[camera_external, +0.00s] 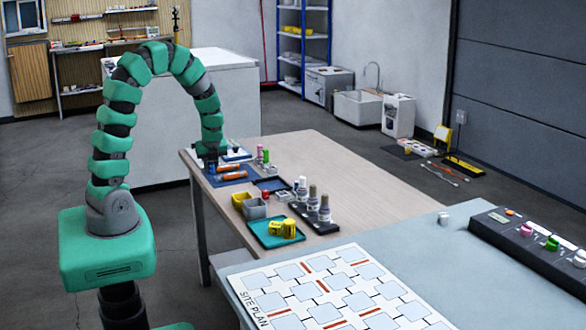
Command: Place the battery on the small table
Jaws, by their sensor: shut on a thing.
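My gripper (211,162) is low over the left end of the wooden table (330,170), at the blue mat (213,181). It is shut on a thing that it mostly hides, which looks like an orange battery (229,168). A second orange cylinder (235,176) lies just in front of it on the mat. The fingertips are small and dark here, so the exact contact is hard to see. I cannot tell for sure which surface is the small table; a pale grey-blue table (440,245) stands in front of the wooden one.
Bottles stand in a black rack (323,228). The site plan board (330,290) covers part of the front table. The wooden table's right side is clear.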

